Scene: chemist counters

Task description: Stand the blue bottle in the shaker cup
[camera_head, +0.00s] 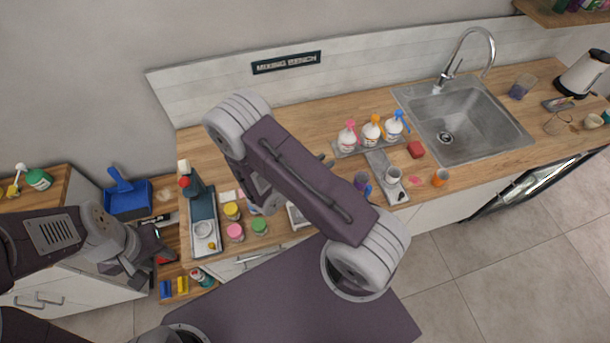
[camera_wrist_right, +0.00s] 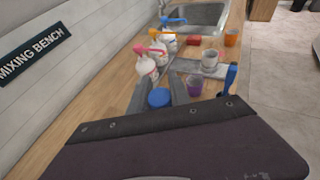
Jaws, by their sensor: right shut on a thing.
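The blue bottle shows its blue cap (camera_wrist_right: 158,98) between the fingers of my right gripper (camera_wrist_right: 160,92) in the right wrist view; its body is mostly hidden. In the head view my right gripper (camera_head: 262,200) is partly covered by my own forearm, beside the colored jars, and is shut on the bottle. The shaker (camera_head: 203,207) stands at the left end of the counter, with a round pale cup (camera_head: 204,230) at its near end. The cup is left of my right gripper. My left gripper (camera_head: 150,254) looks open and empty, left of the shaker.
Spray bottles (camera_head: 371,131) stand farther right, before the sink (camera_head: 464,125).

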